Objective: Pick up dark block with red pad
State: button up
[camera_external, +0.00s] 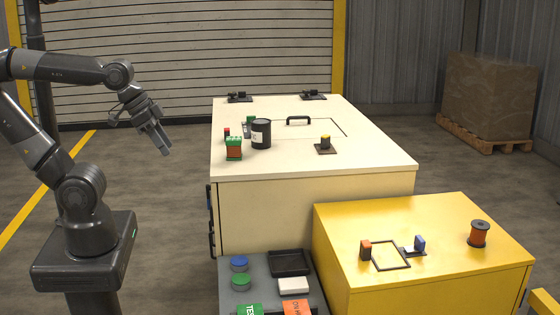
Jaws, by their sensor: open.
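A small dark block with an orange-red pad (365,250) stands upright on the yellow cabinet, at the left side of a thin black square frame (390,256). A second small dark piece with a red top (227,133) stands on the cream cabinet near its left edge, partly hidden by a green and red-brown box. I cannot tell from this view which of the two is the task's block. My gripper (164,152) is open and empty, pointing down in the air left of the cream cabinet, apart from both.
A blue-padded block (419,243) and a spool (479,233) stand on the yellow cabinet. An open drawer (258,287) holds several items.

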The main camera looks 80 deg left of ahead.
jog(key=shift+o, duration=1.3)
jog(key=w+a+r+g+y, duration=0.15)
jog(key=w+a+r, duration=0.35)
jog(key=w+a, duration=0.55)
jog(key=g+h, duration=0.2)
jog(key=g, duration=0.2)
send_near(227, 129)
jog(key=shift+w+d+y, duration=0.1)
jog(key=shift+d+y, duration=0.15)
jog(key=shift+d, duration=0.05)
jog(key=f, duration=0.5)
jog(key=shift+a+f, duration=0.2)
jog(key=shift+a, duration=0.1)
jog(key=shift+d+f, duration=0.1)
jog(key=shift+f, duration=2.8)
jog(key=shift+c, duration=0.5)
